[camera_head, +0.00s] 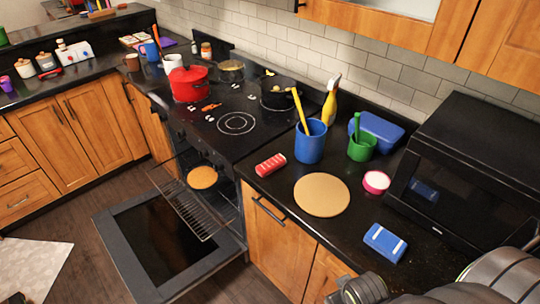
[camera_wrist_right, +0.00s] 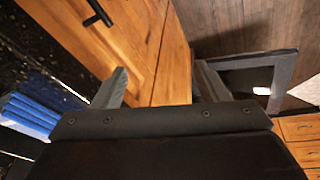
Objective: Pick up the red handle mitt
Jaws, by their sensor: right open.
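The red handle mitt (camera_head: 270,164) is a small red block-like piece with pale markings. It lies on the black counter near its front edge, just right of the open oven, in the head view. My right arm comes in at the lower right corner of the head view, apart from the mitt. In the right wrist view my right gripper (camera_wrist_right: 158,70) is open with nothing between its fingers, in front of the wooden cabinet doors. The red mitt does not show in the right wrist view. My left gripper is not seen.
A blue mitt-like block (camera_head: 385,242), a tan round board (camera_head: 321,195), a blue utensil pot (camera_head: 310,142) and a pink-rimmed bowl (camera_head: 376,182) share the counter. The microwave (camera_head: 465,165) stands right. The oven door (camera_head: 165,250) hangs open.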

